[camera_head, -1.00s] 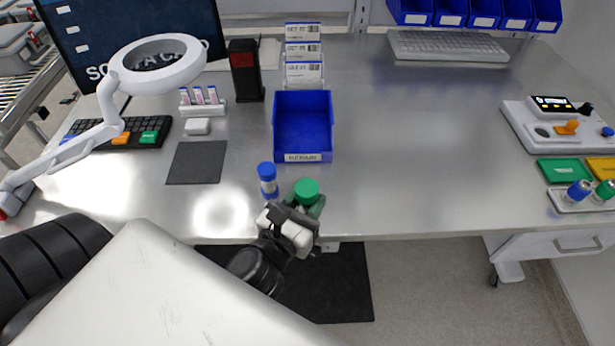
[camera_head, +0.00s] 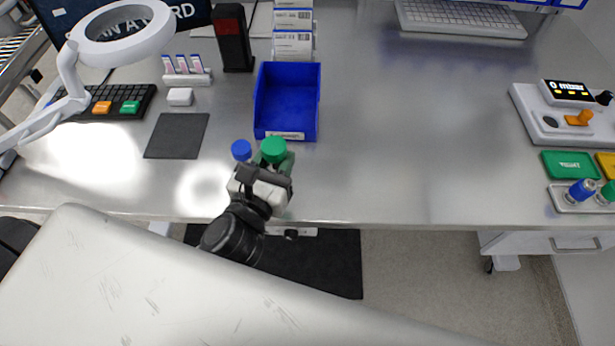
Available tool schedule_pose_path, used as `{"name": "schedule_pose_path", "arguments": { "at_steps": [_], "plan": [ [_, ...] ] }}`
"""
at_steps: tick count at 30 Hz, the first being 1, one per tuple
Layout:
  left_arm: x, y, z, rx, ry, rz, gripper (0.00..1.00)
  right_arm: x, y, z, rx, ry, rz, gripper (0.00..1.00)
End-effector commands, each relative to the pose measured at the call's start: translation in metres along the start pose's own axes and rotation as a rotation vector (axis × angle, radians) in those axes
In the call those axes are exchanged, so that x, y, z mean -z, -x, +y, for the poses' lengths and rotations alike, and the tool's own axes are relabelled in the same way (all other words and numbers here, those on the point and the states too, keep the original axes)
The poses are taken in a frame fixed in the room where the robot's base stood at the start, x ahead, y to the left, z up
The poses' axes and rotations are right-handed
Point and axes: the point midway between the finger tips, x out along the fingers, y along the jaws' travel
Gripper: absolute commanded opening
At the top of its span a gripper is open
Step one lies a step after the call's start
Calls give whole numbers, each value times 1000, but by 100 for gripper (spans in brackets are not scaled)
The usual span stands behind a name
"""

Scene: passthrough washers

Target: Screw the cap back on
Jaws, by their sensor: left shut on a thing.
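My left gripper (camera_head: 268,172) is at the near edge of the workbench, shut on a green-capped bottle (camera_head: 284,166). Its green cap (camera_head: 274,149) faces up at the top of the bottle. I cannot tell whether the cap is tight, or whether the bottle touches the bench. A blue cap (camera_head: 241,150) shows just left of the green one; what is below it is mostly hidden behind my gripper. At the right edge, a small tray (camera_head: 562,204) holds a blue-capped vial (camera_head: 580,191) and a green-capped vial (camera_head: 606,193). My right gripper is not in view.
A blue bin (camera_head: 287,134) stands just behind the caps. A dark mat (camera_head: 177,136), a rack of small vials (camera_head: 187,78) and a magnifier lamp (camera_head: 122,30) are at left. A control box (camera_head: 565,115) and green pad (camera_head: 568,164) are at right. The bench middle is clear.

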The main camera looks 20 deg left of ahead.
Motion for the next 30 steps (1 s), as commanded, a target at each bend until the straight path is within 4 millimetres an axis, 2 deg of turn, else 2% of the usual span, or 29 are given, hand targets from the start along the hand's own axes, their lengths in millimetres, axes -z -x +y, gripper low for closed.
{"name": "schedule_pose_path", "arguments": {
  "at_steps": [1,6,12,15,20,30],
  "plan": [
    [-4,-7,-12,31,-4,-14,0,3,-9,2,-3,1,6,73],
    [-18,-21,-61,152,-6,-14,0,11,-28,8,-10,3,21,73],
    [-19,-20,-111,301,-7,-7,0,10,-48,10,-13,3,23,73],
    [-16,-16,-125,351,-6,-4,0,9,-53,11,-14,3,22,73],
    [-14,-13,-134,382,-3,0,0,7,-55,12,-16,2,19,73],
    [-12,-15,-131,382,-2,0,0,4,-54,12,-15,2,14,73]
  ]
}}
